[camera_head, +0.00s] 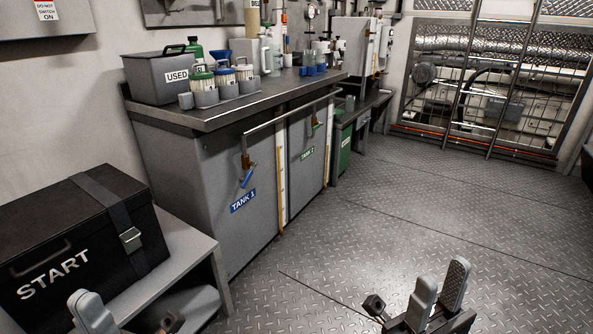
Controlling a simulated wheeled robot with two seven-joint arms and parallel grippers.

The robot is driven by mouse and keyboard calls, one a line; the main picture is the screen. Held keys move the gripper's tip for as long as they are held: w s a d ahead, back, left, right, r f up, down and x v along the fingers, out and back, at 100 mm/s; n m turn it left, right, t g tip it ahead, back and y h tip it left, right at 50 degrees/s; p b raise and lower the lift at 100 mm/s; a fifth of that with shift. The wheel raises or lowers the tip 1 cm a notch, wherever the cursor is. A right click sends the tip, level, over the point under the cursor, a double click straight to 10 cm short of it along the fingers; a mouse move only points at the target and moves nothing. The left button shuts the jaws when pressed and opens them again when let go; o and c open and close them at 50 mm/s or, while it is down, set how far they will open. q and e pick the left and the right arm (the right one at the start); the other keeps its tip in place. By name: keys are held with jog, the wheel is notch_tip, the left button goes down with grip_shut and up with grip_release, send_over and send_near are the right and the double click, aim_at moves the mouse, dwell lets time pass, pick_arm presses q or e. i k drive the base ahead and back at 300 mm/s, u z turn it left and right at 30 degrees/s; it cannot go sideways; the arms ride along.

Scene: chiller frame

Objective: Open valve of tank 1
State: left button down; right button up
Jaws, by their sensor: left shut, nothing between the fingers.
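Tank 1 (190,165) is the nearer grey tank under the bench, with a blue "TANK 1" label (243,201). Its valve (247,177) has a blue handle hanging at a slant below a brass fitting on a pipe. Tank 2 (307,175) stands beyond it with a green-handled valve (315,124) and a green label. My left gripper (92,311) is at the bottom left in front of the black case, shut and empty, partly cut off. My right gripper (440,290) is at the bottom right over the floor, its fingers apart and empty. Both are well away from the valve.
A black "START" case (100,215) lies on a grey bench (190,250) at the left. A "USED" box (158,79) and several bottles stand on the tank top. The plated floor (400,215) before the tanks is clear. A ladder (480,80) stands at the back.

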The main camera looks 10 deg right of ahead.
aim_at(249, 175)
jog(key=z, duration=0.35)
jog(key=i, duration=1.2)
jog(key=u, duration=0.4)
